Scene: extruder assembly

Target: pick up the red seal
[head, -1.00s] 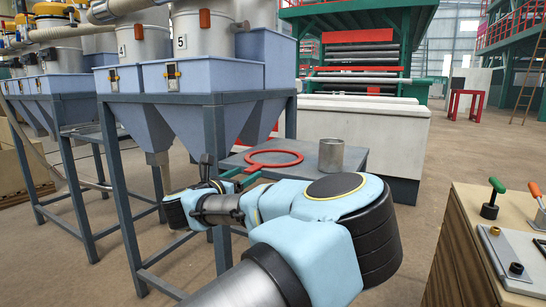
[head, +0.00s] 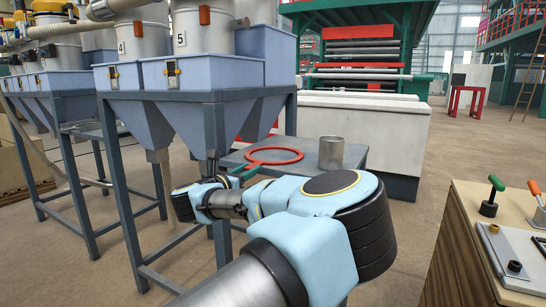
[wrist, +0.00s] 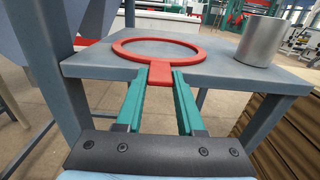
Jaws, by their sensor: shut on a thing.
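The red seal is a flat ring (head: 280,149) with a short tab. My gripper (head: 243,171) has green fingers that are shut on the tab, which also shows between the fingertips in the wrist view (wrist: 160,74). The ring points away from my gripper and lies level over the grey table (wrist: 222,72). In the wrist view the ring looks slightly above the table top, but I cannot tell how big the gap is.
A grey metal cylinder (head: 331,153) stands on the table to the right of the ring. Blue hoppers on a grey frame (head: 215,140) stand close on the left. A wooden cabinet (head: 470,245) with levers is at the right. The floor between is clear.

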